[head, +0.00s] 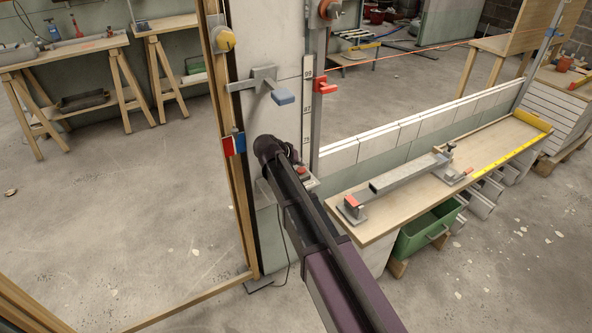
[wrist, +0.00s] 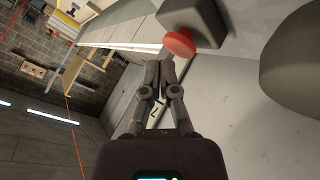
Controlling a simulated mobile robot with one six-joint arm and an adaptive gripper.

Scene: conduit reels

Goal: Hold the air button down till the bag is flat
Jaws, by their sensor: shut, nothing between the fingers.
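In the wrist view a red round button (wrist: 180,42) stands out from a grey box (wrist: 205,20) on a pale wall. My gripper (wrist: 160,65) is shut and empty, its fingertips just below and left of the button in the picture. I cannot tell whether they touch it. In the head view my gripper is hidden behind my arm at the wall post; a small box with a red part (head: 303,173) shows just right of my wrist. I cannot make out a bag in either view.
A grey bracket with a blue pad (head: 284,97) and a red clamp (head: 325,85) are on the post above my wrist. A wooden bench (head: 400,205) stands right, with a green bin (head: 425,235) below. A dark rounded shape (wrist: 292,60) is close at right.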

